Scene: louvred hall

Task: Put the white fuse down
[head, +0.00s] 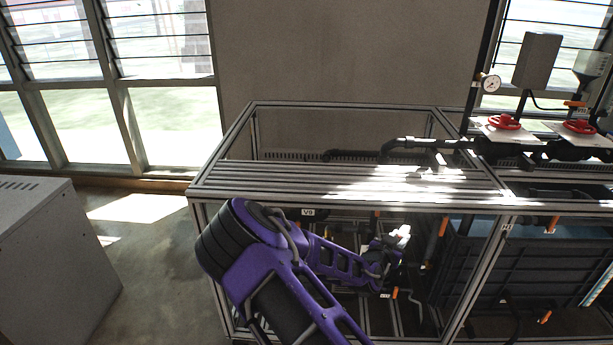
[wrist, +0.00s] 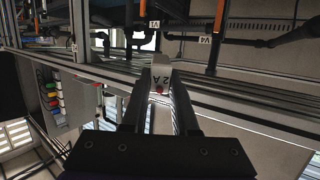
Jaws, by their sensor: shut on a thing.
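The white fuse (wrist: 161,76) is between the fingertips of my gripper (wrist: 159,95) in the wrist view. It bears a dark marking that reads like "2A" and a small red spot. My gripper is shut on it, with one dark finger on each side. In the head view my gripper (head: 388,252) is at the front of the metal frame rig, below its slatted top. A small bright white patch (head: 401,232) there looks like the fuse. I cannot tell whether the fuse touches anything besides the fingers.
The slatted rig top (head: 350,178) is partly sunlit and largely bare, with black pipes along its back. Frame posts, orange-handled valves and a dark tank (head: 490,265) lie close to my gripper. A grey cabinet (head: 50,260) stands at left. Floor between is clear.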

